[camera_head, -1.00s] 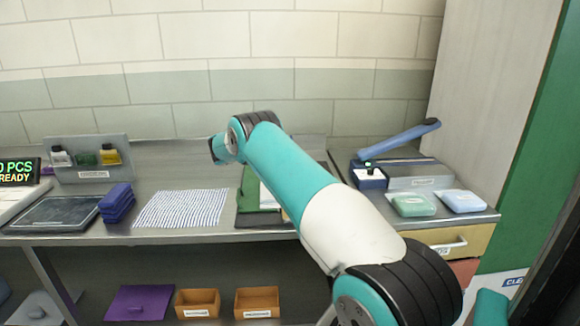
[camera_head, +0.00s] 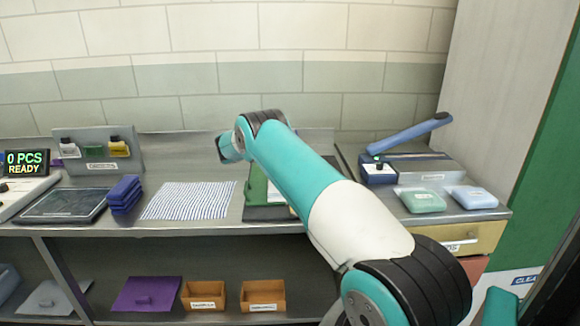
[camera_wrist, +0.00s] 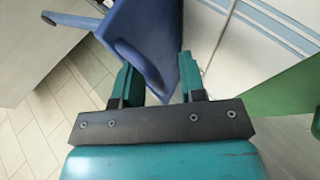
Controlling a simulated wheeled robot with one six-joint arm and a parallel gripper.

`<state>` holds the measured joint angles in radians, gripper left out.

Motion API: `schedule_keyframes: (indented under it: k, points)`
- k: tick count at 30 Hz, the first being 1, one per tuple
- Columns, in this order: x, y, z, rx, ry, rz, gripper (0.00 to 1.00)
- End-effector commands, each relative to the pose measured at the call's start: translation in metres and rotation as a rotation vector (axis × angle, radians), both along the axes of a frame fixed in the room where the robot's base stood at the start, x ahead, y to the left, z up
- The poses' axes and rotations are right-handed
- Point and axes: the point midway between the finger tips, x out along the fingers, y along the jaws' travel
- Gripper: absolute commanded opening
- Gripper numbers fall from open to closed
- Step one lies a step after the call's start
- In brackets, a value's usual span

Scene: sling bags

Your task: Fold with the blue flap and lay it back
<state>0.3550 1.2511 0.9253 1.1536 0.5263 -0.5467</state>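A blue flap (camera_wrist: 150,25) with a raised grip shows at the top of the wrist view. Its lower corner lies between and beyond the teal fingers of my gripper (camera_wrist: 158,68). The fingers stand well apart; I cannot tell whether either touches the flap. A green panel (camera_wrist: 285,105) shows at the right of that view. In the head view a green board (camera_head: 256,188) with a dark edge lies on the bench, mostly hidden behind my arm. The blue flap and my gripper are hidden there too. A striped cloth (camera_head: 188,201) lies flat to the board's left.
A stack of folded blue items (camera_head: 124,194) and a dark plate (camera_head: 65,205) are at the left. A sealer with a raised blue arm (camera_head: 408,134) stands at the right, behind green (camera_head: 421,200) and pale blue (camera_head: 471,197) packets. Orange bins (camera_head: 204,295) sit on the lower shelf.

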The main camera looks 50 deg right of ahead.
Motion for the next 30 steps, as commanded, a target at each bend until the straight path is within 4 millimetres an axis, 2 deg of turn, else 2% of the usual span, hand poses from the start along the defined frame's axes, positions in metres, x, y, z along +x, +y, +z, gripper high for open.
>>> schedule_keyframes:
  k: [11,17,24,27,30]
  points:
    - [0.008,0.011,0.011,-0.006,-0.01,0.009,0.38]
    - [0.019,0.041,0.036,-0.008,-0.013,0.007,0.38]
    - [0.036,0.09,0.077,-0.005,-0.012,0.007,0.38]
    - [0.04,0.104,0.097,-0.003,-0.006,0.007,0.38]
    - [0.043,0.114,0.105,-0.003,-0.003,0.005,0.38]
